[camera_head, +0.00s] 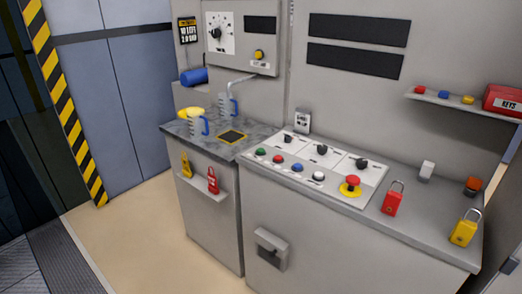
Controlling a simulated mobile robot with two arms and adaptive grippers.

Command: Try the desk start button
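The grey control desk (398,232) stands at centre right with a white panel on its sloped top. A row of buttons runs along the panel's front: a green button (260,153), a red button (277,160), a blue button (297,168) and a white button (318,177). A red mushroom button on a yellow base (350,187) is at the right end. Behind them are three black rotary knobs, the middle one (322,150) among them. No readable label shows which is the start button. Neither of my grippers is in view.
A red padlock (392,202) and a yellow padlock (465,232) stand on the desk's right side. A counter with blue-handled jugs (205,120) adjoins at left. A shelf (465,104) holds a red keys box (503,101). Floor left of the counter is clear.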

